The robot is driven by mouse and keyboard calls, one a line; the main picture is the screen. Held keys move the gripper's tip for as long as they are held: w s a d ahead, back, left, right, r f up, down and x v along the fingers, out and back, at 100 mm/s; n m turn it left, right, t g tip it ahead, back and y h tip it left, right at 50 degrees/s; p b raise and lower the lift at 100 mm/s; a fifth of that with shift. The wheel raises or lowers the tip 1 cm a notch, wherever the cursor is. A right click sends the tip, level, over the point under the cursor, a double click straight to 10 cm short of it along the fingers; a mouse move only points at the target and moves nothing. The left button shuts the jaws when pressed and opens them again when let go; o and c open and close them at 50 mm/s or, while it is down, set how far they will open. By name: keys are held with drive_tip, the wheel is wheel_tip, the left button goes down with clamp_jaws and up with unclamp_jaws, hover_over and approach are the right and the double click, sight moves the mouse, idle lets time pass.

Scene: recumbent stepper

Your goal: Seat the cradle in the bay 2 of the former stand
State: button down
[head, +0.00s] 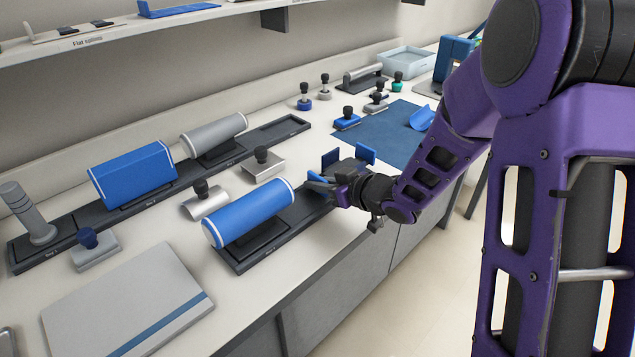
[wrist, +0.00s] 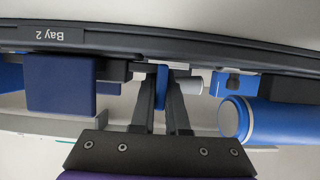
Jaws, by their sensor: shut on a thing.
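The cradle (head: 365,153) shows as blue upright plates with dark parts between them, at the right end of the front dark former stand (head: 300,215). In the wrist view, a dark blue block of it (wrist: 60,85) lies left of my fingers. My gripper (head: 327,182) is shut on a narrow blue piece of the cradle, also seen between the fingers in the wrist view (wrist: 161,86). The bay 2 label (wrist: 52,35) reads upside down on the stand's edge there. The cradle is at or just over this bay; my gripper hides its underside, so I cannot tell whether it touches.
A blue cylinder (head: 250,212) sits on the stand left of my gripper. A back rail (head: 110,222) carries a blue former (head: 133,173) and a grey cylinder (head: 214,132). Several knobbed tools stand around. A blue mat (head: 385,135) lies to the right. A shelf (head: 120,32) overhangs behind.

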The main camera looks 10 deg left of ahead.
drive_tip(key=c, duration=0.5)
unclamp_jaws()
drive_tip(key=shift+f, duration=0.1)
drive_tip(key=shift+d, duration=0.1)
drive_tip(key=shift+p+v, duration=0.55)
drive_tip(key=shift+v, duration=0.3)
drive_tip(key=shift+p+v, duration=1.2)
drive_tip(key=shift+v, duration=1.45)
